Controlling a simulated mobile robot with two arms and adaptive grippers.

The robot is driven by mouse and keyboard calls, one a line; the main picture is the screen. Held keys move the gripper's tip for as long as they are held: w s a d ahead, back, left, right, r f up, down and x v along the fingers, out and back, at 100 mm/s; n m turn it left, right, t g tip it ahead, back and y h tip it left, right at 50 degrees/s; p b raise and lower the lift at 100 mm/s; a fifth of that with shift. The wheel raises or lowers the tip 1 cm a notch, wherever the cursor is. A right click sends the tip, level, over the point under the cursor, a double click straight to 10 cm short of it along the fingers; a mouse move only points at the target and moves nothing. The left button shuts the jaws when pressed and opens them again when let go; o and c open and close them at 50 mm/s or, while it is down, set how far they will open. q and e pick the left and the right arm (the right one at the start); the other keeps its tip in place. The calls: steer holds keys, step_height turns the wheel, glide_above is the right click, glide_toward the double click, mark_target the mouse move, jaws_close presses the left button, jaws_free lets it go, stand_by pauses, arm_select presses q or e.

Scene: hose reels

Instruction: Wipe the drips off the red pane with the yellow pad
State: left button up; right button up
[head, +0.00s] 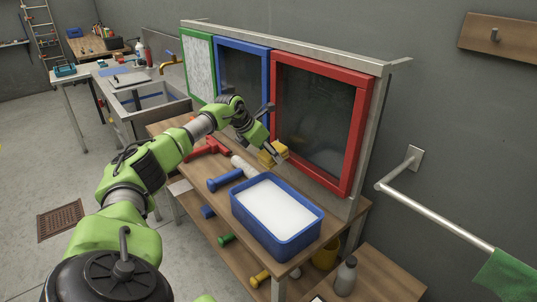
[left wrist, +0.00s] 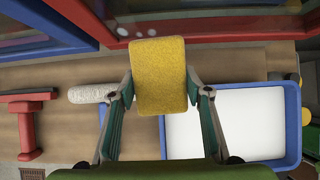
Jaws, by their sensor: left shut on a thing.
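The red pane (head: 315,118) is a dark glass sheet in a red frame, upright at the right end of the panel row in the head view. Its lower red frame (left wrist: 215,32) crosses the top of the left wrist view, with pale blotches on the glass above; I cannot tell whether these are drips. The yellow pad (head: 266,158) is in my left gripper (head: 270,150), in front of the pane's lower left part. In the left wrist view the pad (left wrist: 160,75) sits between both fingers of the gripper (left wrist: 160,96). Contact with the pane cannot be told. My right gripper is out of view.
A blue tub (head: 280,233) of white liquid stands on the wooden bench below the pad. A red tool (head: 208,148), a white roller (head: 243,167) and a blue-handled tool (head: 226,180) lie left of it. Blue (head: 243,72) and green (head: 199,65) framed panes stand left.

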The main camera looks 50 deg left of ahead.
arm_select(q)
steer(key=shift+w+p, duration=0.4)
steer(key=shift+w, duration=0.2)
stand_by(1.1)
steer(key=shift+w+a+r+b, duration=0.1)
steer(key=shift+a+b, duration=0.1)
steer(key=shift+a, duration=0.6)
steer(key=shift+w+a+f+b, duration=0.1)
steer(key=shift+a+b, duration=0.1)
steer(key=shift+a, duration=0.55)
steer(key=shift+w+a+r+b, duration=0.1)
steer(key=shift+a+b, duration=0.1)
steer(key=shift+a, duration=0.6)
steer(key=shift+s, duration=0.15)
steer(key=s, duration=0.7)
steer(key=shift+a, duration=0.3)
